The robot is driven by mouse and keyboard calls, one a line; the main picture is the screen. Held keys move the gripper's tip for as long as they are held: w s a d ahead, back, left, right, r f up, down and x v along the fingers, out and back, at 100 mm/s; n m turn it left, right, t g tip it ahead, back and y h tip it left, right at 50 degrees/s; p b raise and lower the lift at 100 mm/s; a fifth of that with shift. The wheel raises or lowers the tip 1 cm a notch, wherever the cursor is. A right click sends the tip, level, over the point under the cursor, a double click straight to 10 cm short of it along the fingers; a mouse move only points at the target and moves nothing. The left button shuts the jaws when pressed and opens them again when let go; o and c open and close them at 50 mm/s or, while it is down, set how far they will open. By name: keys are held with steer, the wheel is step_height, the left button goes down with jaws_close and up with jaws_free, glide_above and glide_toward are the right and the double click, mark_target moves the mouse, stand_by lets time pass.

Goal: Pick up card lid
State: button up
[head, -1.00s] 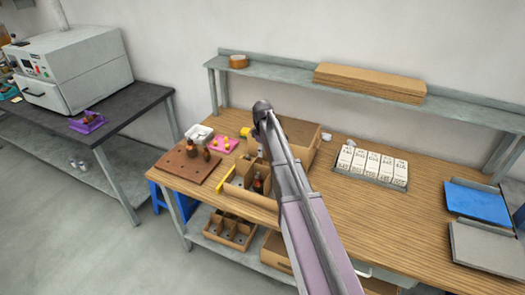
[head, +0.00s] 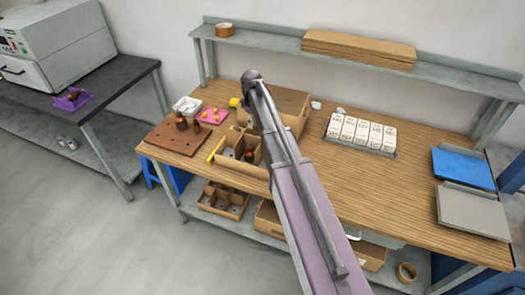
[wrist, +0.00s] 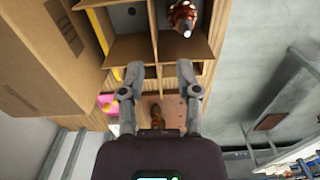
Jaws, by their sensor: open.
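No separate card lid can be told for sure. A flat brown cardboard stack (head: 358,48) lies on the upper shelf. On the bench stands an open divided cardboard box (head: 228,163) with a dark and copper armature in one compartment; the armature (wrist: 183,16) shows at the top of the wrist view. A larger cardboard box (head: 290,100) stands behind it, and its side (wrist: 45,55) fills the left of the wrist view. My gripper (wrist: 157,72) is open and empty, its fingers apart by the divided box's edge. In the head view my arm hides the gripper.
A brown peg board (head: 175,140) with armatures, a pink tray (head: 213,116) and a white tray (head: 187,104) are at the bench's left. White boxes (head: 360,131) stand in a tray on the right, near blue (head: 463,168) and grey (head: 470,207) panels. Bench front right is clear.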

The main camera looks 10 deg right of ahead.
steer(key=s+a+m, duration=0.1)
steer(key=s+m, duration=0.9)
steer(key=s, duration=1.8)
steer(key=shift+o, duration=1)
steer(key=shift+f, duration=0.15)
steer(key=shift+d, duration=0.1)
